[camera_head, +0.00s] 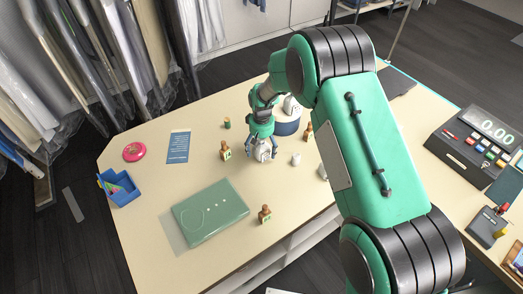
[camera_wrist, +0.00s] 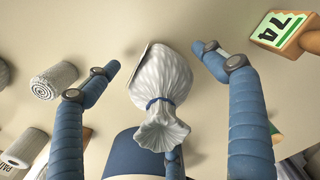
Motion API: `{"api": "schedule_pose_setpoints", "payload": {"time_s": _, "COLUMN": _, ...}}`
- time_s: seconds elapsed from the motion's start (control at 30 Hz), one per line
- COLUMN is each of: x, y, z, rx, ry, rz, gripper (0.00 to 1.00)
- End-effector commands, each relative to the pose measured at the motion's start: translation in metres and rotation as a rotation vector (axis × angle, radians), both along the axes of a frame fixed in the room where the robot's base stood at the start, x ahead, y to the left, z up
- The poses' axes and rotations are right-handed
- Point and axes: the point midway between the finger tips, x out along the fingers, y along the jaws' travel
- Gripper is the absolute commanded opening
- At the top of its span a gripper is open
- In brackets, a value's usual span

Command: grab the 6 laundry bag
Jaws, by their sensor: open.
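A white laundry bag (camera_wrist: 160,82), tied at the neck with a blue band, lies between the spread fingers of my gripper (camera_wrist: 166,65) in the wrist view. The fingers stand to either side of it, with gaps. No number is readable on the bag. In the head view my gripper (camera_head: 262,152) points down, low over the middle of the table, and its fingers mostly hide what is between them. A wooden piece with a green-edged 74 label (camera_wrist: 283,28) shows at the upper right of the wrist view.
Wooden tag pieces stand left (camera_head: 225,151), in front (camera_head: 265,214) and right (camera_head: 309,131) of my gripper. Rolled white items (camera_wrist: 53,81) lie beside the bag. A green folded packet (camera_head: 210,211) lies front left; the cash register (camera_head: 475,145) is far right.

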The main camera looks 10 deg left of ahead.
Motion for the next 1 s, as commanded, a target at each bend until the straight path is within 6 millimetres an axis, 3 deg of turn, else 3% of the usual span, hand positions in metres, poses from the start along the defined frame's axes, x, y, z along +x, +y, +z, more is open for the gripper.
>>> {"api": "schedule_pose_setpoints", "payload": {"time_s": 0.2, "x": 0.0, "y": 0.0, "z": -0.016, "rx": 0.001, "ry": -0.001, "rz": 0.0, "gripper": 0.83}}
{"api": "schedule_pose_setpoints", "payload": {"time_s": 0.73, "x": 0.0, "y": 0.0, "z": -0.016, "rx": 0.001, "ry": -0.001, "rz": 0.0, "gripper": 0.83}}
{"api": "schedule_pose_setpoints", "payload": {"time_s": 0.77, "x": 0.0, "y": 0.0, "z": -0.016, "rx": 0.001, "ry": -0.001, "rz": 0.0, "gripper": 0.81}}
{"api": "schedule_pose_setpoints", "payload": {"time_s": 1.0, "x": 0.0, "y": 0.0, "z": -0.016, "rx": 0.0, "ry": 0.0, "rz": 0.0, "gripper": 0.34}}
